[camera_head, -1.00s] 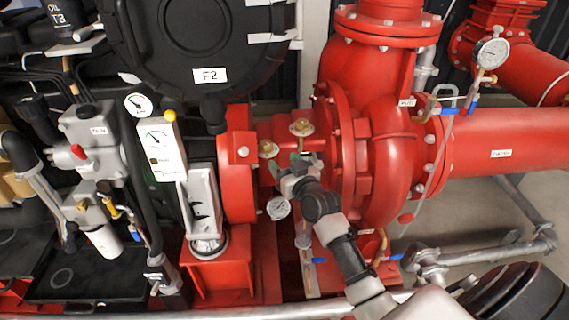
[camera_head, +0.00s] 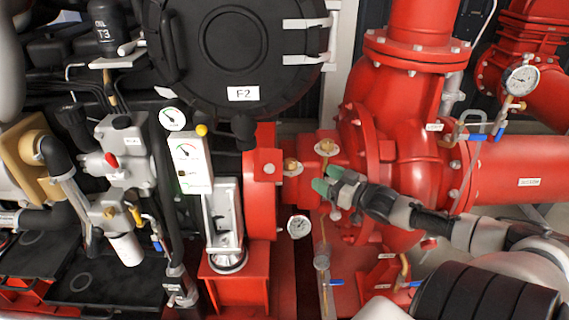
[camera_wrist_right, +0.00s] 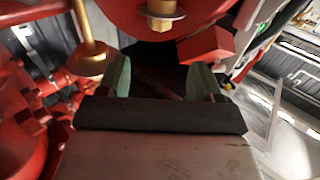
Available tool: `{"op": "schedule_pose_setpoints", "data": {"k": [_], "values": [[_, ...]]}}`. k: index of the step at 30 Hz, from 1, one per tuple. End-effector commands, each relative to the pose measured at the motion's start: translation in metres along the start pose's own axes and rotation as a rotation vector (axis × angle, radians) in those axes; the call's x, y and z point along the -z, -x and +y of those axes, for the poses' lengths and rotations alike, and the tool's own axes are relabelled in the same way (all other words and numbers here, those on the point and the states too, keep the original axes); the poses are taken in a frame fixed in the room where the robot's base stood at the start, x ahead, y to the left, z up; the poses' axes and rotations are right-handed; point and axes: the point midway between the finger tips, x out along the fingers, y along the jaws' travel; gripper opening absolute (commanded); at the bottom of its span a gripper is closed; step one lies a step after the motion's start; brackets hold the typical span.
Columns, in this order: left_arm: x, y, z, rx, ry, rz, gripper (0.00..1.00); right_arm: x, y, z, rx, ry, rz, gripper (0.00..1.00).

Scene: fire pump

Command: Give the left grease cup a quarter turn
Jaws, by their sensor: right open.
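The left grease cup (camera_head: 291,166) is a small brass fitting on the red pump housing between the bearing flange and the pump casing. A second brass cup (camera_head: 327,147) sits to its right and a little higher. My right gripper (camera_head: 325,179) reaches in from the right, its green fingertips open and empty, just below and right of the left cup in the picture and apart from it. In the right wrist view, a brass cup (camera_wrist_right: 161,12) shows at the top beyond the open fingers, and another (camera_wrist_right: 90,58) stands left of them; which is which is hard to tell. My left gripper is out of view.
The large red pump casing (camera_head: 400,140) stands to the right. The red bearing flange (camera_head: 263,180) and the white gauge panel (camera_head: 190,163) stand to the left.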

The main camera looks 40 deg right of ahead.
Motion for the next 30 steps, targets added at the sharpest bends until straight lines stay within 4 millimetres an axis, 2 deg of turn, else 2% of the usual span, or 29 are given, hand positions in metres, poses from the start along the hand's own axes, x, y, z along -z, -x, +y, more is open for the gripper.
{"op": "schedule_pose_setpoints", "data": {"k": [5,24,30], "values": [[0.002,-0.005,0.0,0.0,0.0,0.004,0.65,0.0,-0.011,0.0,0.001,-0.001,0.005,0.65],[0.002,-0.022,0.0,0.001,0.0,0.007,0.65,0.002,-0.087,0.001,-0.001,0.0,0.005,0.65],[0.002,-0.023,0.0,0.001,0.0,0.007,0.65,0.001,-0.102,0.0,0.0,0.0,0.004,0.65]]}}
